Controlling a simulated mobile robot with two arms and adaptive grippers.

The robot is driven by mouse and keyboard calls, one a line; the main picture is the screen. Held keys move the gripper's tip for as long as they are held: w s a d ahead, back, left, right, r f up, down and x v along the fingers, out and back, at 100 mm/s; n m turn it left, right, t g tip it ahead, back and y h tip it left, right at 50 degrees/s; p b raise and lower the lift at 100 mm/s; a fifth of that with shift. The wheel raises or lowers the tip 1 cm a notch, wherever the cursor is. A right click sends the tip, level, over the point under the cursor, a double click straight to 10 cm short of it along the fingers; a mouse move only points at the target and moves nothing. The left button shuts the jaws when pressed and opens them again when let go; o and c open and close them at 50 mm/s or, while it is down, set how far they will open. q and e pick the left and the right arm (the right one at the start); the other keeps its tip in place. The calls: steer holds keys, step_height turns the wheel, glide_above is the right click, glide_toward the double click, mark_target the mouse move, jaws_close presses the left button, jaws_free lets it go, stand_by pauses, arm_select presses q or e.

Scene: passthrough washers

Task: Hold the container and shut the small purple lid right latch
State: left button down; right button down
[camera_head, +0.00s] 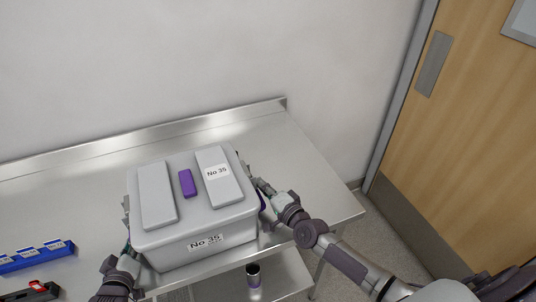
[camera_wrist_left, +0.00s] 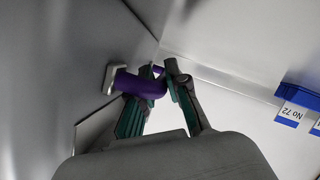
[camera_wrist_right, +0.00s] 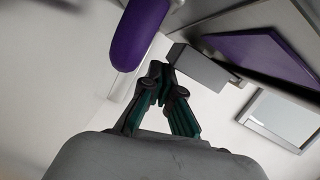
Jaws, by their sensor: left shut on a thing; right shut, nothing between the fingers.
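The grey container (camera_head: 178,250) stands on the steel table with its grey lid (camera_head: 200,215) on top. The lid bears two raised pads and a small purple piece (camera_head: 187,183). My left gripper (camera_wrist_left: 163,75) is shut on the purple left side handle (camera_wrist_left: 138,84). My right gripper (camera_wrist_right: 163,78) is shut and empty beside the container's right side. In the right wrist view, a rounded purple handle (camera_wrist_right: 138,35) is just above its fingertips, and a purple panel (camera_wrist_right: 262,55) lies to the right.
A blue rack (camera_head: 36,256) and a dark tray with a red part (camera_head: 35,291) lie at the table's left. A dark bottle (camera_head: 253,275) stands on the lower shelf. The table (camera_head: 305,165) is clear right of the container. A wooden door (camera_head: 470,120) is at the right.

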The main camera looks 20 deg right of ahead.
arm_select(q)
steer(key=shift+f, duration=0.1)
stand_by(0.3)
arm_select(e)
steer(key=shift+d, duration=0.5)
steer(key=d, duration=0.2)
steer(key=shift+w+d, duration=0.1)
steer(key=shift+d, duration=0.3)
steer(key=v, duration=1)
steer(key=shift+d+f, duration=0.15)
steer(key=shift+f, duration=0.15)
arm_select(q)
steer(key=c, duration=1.1)
jaws_free()
steer(key=o, duration=0.6)
steer(key=shift+a, duration=0.1)
